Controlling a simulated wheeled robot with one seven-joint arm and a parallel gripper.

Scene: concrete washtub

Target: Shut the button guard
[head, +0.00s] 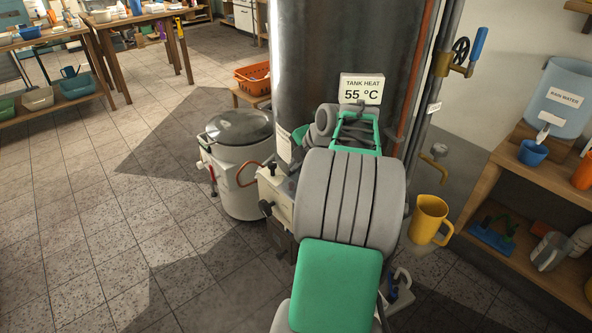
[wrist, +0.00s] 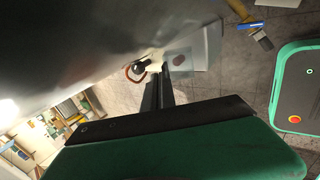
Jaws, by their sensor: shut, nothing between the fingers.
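In the wrist view, a pale box face with a dark red round spot (wrist: 179,61), which looks like the button, lies just beyond my fingertips. A pale, partly see-through flap (wrist: 209,46) stands beside it, seemingly the guard swung away from the spot; its hinge is not clear. My gripper (wrist: 162,76) is shut and empty, its dark fingers pointing toward the box. I cannot tell whether the tips touch anything. In the head view, the white box (head: 280,194) with a black knob (head: 266,208) shows left of my arm; the arm hides the button, guard and gripper there.
The large steel tank (head: 340,50) stands close behind my arm and fills the wrist view's upper left. A lidded white pot (head: 239,165) is at left. A yellow mug (head: 429,220) and a wooden shelf (head: 540,250) are at right. Tiled floor is open at left.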

